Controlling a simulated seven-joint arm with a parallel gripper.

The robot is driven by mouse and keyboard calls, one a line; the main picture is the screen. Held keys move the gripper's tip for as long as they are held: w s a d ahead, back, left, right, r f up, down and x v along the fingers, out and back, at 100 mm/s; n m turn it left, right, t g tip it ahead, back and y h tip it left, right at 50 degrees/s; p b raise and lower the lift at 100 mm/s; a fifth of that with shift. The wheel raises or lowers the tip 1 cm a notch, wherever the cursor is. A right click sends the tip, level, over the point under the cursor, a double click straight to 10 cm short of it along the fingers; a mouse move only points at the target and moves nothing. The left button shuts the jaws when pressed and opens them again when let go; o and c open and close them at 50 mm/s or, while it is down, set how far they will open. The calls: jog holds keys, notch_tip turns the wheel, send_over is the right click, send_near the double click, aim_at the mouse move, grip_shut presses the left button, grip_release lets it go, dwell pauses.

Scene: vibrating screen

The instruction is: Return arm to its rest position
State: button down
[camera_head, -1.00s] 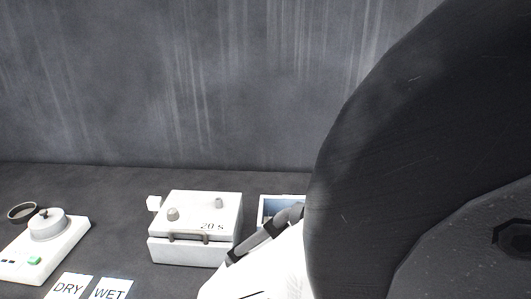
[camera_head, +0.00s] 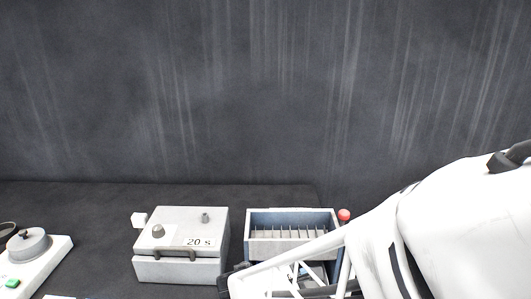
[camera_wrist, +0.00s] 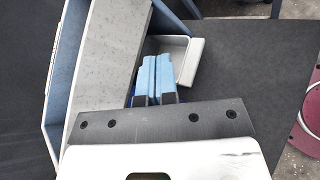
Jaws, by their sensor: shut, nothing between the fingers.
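My gripper (camera_wrist: 155,80) shows in the wrist view with its two blue fingertips together and nothing between them. The fingertips appear over or in front of a small light-grey tray (camera_wrist: 190,62), and I cannot tell whether they touch it. A blue-walled unit with a grey speckled panel (camera_wrist: 108,45) stands to their left. In the head view my white arm reaches in from the right, in front of a blue-grey slotted box (camera_head: 290,216). The fingertips cannot be made out there.
A grey box marked "20 s" (camera_head: 180,249) stands left of the slotted box. A white device with a green button (camera_head: 38,268) is at the far left. A red knob (camera_head: 344,215) is by the slotted box. A maroon round part (camera_wrist: 308,125) is at the wrist view's right edge.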

jog(key=s+d+r+m+g+y, duration=0.3)
jog(key=s+d+r+m+g, duration=0.3)
jog(key=d+m, duration=0.35)
jog(key=s+r+m+y, duration=0.6)
jog(key=s+m+y, duration=0.1)
jog(key=m, duration=0.3)
jog(key=shift+r, duration=0.15)
jog(key=shift+d+m, duration=0.1)
jog(key=shift+m, duration=0.15)
dwell(1.5)
